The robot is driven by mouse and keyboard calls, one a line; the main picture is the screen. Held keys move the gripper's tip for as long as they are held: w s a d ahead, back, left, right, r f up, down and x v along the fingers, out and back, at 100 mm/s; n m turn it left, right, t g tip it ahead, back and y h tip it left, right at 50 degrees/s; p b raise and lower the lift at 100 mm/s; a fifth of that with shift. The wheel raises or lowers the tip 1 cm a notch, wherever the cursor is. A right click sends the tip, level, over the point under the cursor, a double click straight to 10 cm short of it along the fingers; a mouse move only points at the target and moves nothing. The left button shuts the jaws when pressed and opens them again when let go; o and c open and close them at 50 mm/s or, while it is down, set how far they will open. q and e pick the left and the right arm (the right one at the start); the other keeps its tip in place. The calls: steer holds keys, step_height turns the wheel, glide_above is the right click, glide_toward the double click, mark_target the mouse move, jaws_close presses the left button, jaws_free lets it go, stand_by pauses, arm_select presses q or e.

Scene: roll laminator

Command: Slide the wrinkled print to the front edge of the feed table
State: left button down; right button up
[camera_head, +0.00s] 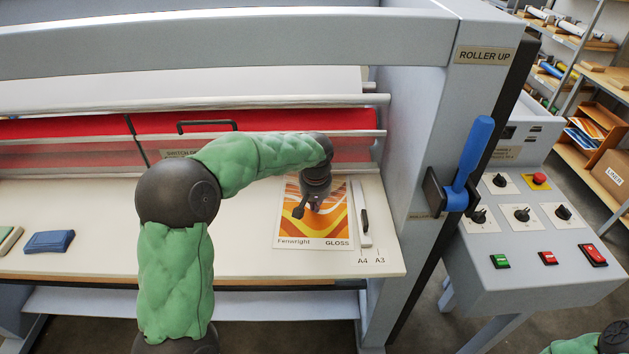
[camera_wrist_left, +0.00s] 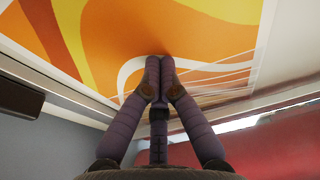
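The print (camera_head: 335,222), a sheet with orange, yellow and dark red waves and a white border reading "Fenwright GLOSS", lies on the cream feed table (camera_head: 235,245) near its right end. Its lower border is close to the table's front edge. My left gripper (camera_head: 305,212) is over the print, pointing down. In the left wrist view the gripper's fingertips (camera_wrist_left: 159,62) are together, with nothing visible between them, at or just above the print (camera_wrist_left: 190,35). Whether they touch it I cannot tell. Pale lines cross the print beside the fingertips. My right gripper is out of view.
A white guide with a black handle (camera_head: 364,221) stands right of the print, by the A4 and A3 marks. A blue block (camera_head: 49,241) lies at the left. The red guard (camera_head: 70,128) and rollers are behind. A blue lever (camera_head: 473,152) and control panel (camera_head: 535,270) are at right.

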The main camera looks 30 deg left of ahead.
mark_target(319, 244)
arm_select(q)
steer(key=shift+s+d+f, duration=0.1)
steer(key=shift+s+f, duration=0.05)
steer(key=shift+f, duration=0.1)
steer(key=shift+s+d+f, duration=0.1)
steer(key=shift+s+d, duration=0.1)
steer(key=shift+s, duration=0.15)
steer(key=shift+s+d+b, duration=0.3)
steer(key=shift+s+d, duration=0.2)
steer(key=shift+s, duration=0.2)
steer(key=shift+s+d+b, duration=0.3)
steer(key=shift+s+d, duration=0.15)
steer(key=shift+s, duration=0.2)
steer(key=shift+s+d+b, duration=0.35)
steer(key=shift+s+d, duration=0.35)
steer(key=shift+s, duration=0.2)
steer(key=shift+s+d, duration=0.5)
steer(key=shift+s, duration=0.2)
steer(key=shift+s+d+r+b, duration=0.15)
steer(key=shift+s+d+b, duration=0.1)
steer(key=shift+s+d, duration=0.45)
steer(key=shift+s+d+r+b, duration=0.15)
steer(key=shift+s+d+b, duration=0.2)
steer(key=shift+s, duration=0.5)
